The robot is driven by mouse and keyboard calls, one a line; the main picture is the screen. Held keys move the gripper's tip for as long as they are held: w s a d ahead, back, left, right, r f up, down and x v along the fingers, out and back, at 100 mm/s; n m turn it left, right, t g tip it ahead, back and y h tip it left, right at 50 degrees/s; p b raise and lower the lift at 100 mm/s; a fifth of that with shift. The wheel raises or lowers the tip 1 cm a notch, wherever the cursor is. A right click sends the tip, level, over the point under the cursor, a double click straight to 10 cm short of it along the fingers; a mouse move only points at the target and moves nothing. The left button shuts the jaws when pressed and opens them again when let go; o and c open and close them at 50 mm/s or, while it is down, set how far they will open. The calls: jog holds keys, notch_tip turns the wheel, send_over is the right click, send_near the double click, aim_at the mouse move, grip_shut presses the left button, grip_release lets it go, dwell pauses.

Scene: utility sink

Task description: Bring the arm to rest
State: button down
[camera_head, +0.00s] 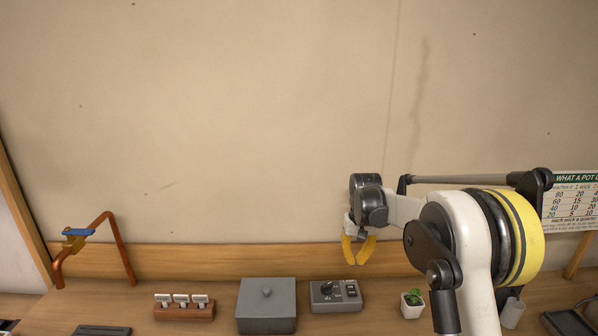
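My gripper (357,262) hangs at the end of my arm, in front of the lower wall and the wooden backboard. Its two yellow fingers point down and lean toward each other. The tips look close together, and this view does not show clearly whether they touch. I see nothing held between them. The gripper appears above the shelf, over the grey switch box (336,296), and apart from it. My arm reaches in from the right side, bent at its joints.
A copper pipe with a blue-handled tap (78,233) stands left. A printed chart (575,203) hangs right, behind my arm. The wall above is clear.

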jog(key=s+r+t+b, duration=0.2)
jog(key=s+r, duration=0.4)
jog(key=s, duration=0.4)
jog(key=s+r+t+b, duration=0.1)
jog(key=s+r, duration=0.5)
jog(key=s, duration=0.3)
jog(key=s+f+t+b, duration=0.1)
jog(key=s+f, duration=0.2)
jog(key=s, duration=0.6)
jog(key=s+f+t+b, duration=0.2)
jog(key=s+f, duration=0.1)
jog(key=s, duration=0.5)
jog(key=shift+s+f, duration=0.25)
jog(key=shift+s, duration=0.15)
